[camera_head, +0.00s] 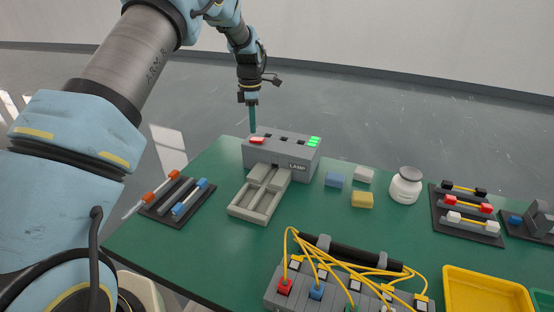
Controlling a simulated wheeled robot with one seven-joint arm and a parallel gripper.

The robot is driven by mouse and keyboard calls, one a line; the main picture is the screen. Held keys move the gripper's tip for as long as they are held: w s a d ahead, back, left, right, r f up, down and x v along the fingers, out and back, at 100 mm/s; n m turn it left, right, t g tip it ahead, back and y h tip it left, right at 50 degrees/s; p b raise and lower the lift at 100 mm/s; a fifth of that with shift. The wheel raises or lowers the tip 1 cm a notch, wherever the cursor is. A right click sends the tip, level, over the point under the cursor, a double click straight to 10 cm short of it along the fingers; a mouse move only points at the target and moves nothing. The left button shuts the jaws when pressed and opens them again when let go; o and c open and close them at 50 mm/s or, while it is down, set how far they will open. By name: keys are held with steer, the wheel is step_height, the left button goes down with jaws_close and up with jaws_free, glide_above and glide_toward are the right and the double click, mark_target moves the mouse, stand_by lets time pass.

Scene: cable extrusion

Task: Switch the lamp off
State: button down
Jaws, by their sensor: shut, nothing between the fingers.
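The lamp box (283,158) is a grey block marked LAMP, standing at the back left of the green table. A red rocker or button (258,140) is on its top at the left end. A lit green indicator (314,141) is on its top at the right end, with dark slots between. My gripper (252,130) is shut and empty, pointing straight down. Its teal fingertips are at or just above the left end of the box, by the red part. I cannot tell whether they touch it.
A light grey tray (242,213) adjoins the box's front. A rack with screwdrivers (157,214) lies left. Yellow cables (330,262) and a yellow bin (480,285) are in front.

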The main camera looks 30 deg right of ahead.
step_height(320, 180, up, 5)
steer(key=p, duration=0.2)
steer(key=shift+f+p, duration=0.2)
steer(key=shift+p, duration=0.1)
steer(key=shift+a, duration=0.1)
steer(key=s+a+r+m, duration=0.2)
steer(key=a+r+m, duration=0.1)
steer(key=a, duration=0.9)
steer(key=s+a+r+m, duration=0.1)
steer(key=a+r+m, duration=0.25)
steer(key=a, duration=0.75)
steer(key=s+a+m+t, duration=0.1)
steer(key=s+a+m, duration=0.7)
steer(key=s+a, duration=0.8)
steer(key=shift+s+a+r+t, duration=0.2)
steer(key=shift+s+a+t, duration=0.1)
steer(key=shift+s, duration=0.4)
